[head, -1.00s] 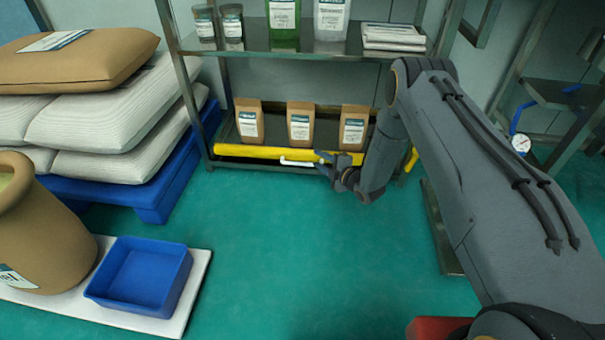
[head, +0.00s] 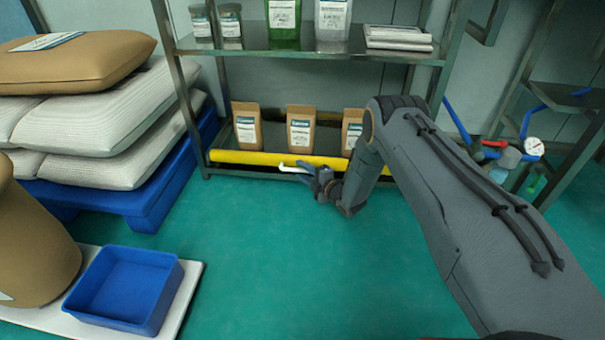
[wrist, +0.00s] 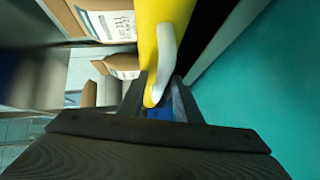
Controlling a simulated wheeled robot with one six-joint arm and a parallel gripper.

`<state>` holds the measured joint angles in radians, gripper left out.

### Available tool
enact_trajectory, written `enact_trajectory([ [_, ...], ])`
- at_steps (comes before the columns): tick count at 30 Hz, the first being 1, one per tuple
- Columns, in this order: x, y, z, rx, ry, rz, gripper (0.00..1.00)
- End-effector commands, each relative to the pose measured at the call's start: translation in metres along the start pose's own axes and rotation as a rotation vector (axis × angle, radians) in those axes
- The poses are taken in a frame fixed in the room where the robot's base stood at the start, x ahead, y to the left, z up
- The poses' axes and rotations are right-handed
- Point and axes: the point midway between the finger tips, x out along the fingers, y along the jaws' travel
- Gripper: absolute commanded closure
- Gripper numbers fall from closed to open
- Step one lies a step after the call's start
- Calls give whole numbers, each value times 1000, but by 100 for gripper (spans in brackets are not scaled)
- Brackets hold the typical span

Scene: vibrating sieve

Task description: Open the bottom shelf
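The bottom shelf has a yellow front bar (head: 250,158) with a white handle (head: 292,169) on it. It sits low in the metal rack and looks in line with the frame. My gripper (head: 316,176) is beside the handle's right part. In the wrist view the white handle (wrist: 166,52) runs along the yellow bar (wrist: 147,35), and its near end lies between the two dark fingers of my gripper (wrist: 161,76). The fingers stand apart, with yellow showing beside the handle. I see no clear grip. My arm hides the shelf's right part.
Several paper bags (head: 247,125) stand on the bottom shelf; an upper shelf (head: 300,49) holds jars and packs. A blue pallet (head: 150,205) with sacks is left. A blue tray (head: 125,288) lies front left. The green floor before the rack is clear.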

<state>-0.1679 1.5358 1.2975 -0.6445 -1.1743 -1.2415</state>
Motion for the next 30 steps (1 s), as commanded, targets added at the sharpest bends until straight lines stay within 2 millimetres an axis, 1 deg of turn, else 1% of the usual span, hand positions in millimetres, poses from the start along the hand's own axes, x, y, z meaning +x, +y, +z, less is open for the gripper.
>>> enact_trajectory([
  [8,2,1,0,0,0,0,69],
  [11,2,1,0,0,0,0,84],
  [12,2,0,0,0,0,0,91],
  [14,2,0,0,0,0,0,100],
  [23,0,0,0,1,0,-1,100],
  [26,-3,0,-3,2,0,-2,100],
  [30,-12,-2,-13,2,0,-3,100],
])
